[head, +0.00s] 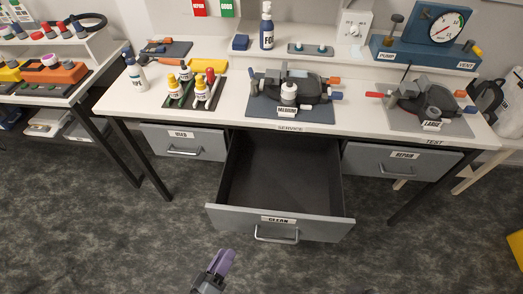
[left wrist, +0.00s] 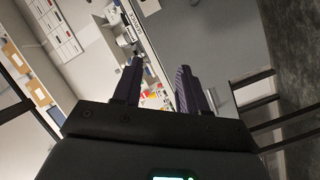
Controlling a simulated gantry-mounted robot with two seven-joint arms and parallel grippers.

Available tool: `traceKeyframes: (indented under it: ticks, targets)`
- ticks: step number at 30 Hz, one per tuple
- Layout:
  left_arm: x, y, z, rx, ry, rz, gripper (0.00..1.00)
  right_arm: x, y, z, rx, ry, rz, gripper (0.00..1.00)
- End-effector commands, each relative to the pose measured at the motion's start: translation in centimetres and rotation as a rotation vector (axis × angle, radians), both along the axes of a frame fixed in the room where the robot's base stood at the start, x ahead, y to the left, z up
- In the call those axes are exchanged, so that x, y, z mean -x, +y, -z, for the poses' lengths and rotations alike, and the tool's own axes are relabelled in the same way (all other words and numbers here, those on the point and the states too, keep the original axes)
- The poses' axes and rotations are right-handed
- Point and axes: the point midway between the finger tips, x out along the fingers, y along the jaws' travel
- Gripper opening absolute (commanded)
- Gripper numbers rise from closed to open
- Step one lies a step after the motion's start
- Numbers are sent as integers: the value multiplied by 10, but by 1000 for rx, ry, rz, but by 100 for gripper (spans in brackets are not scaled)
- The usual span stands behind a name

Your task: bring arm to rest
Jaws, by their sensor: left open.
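My left gripper (head: 222,264) has purple fingers and is low in the head view, in front of the open drawer marked CLEAN (head: 280,219). It is apart from the drawer and its handle. In the left wrist view the two fingers of my left gripper (left wrist: 158,85) stand apart with nothing between them. The CLEAN drawer is pulled out and its dark inside looks empty. My right gripper does not show in either view.
The workbench (head: 330,126) carries a MEDIUM device (head: 289,93), a LARGE device (head: 432,105), small yellow-labelled bottles (head: 174,85) and a gauge unit (head: 425,40). The USED drawer (head: 183,142) and REPAIR drawer (head: 402,160) are shut. The carpet (head: 120,240) in front is clear.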

Motion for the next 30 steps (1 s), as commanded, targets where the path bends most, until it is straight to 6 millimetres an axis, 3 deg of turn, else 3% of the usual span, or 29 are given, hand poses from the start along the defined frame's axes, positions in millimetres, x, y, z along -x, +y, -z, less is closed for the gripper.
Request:
traceKeyframes:
  ticks: [5,10,17,24,26,30]
  targets:
    - [-16,30,-22,-327,132,-45,42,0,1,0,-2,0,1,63]
    - [-4,63,-34,-606,317,-32,42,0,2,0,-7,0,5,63]
    - [42,93,-36,-877,582,96,42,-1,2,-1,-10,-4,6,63]
    - [101,108,-16,-1088,818,370,42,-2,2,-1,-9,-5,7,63]
    - [98,108,-46,-1089,803,365,42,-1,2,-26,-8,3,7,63]
    - [98,108,-79,-1087,803,362,42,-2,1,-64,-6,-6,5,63]
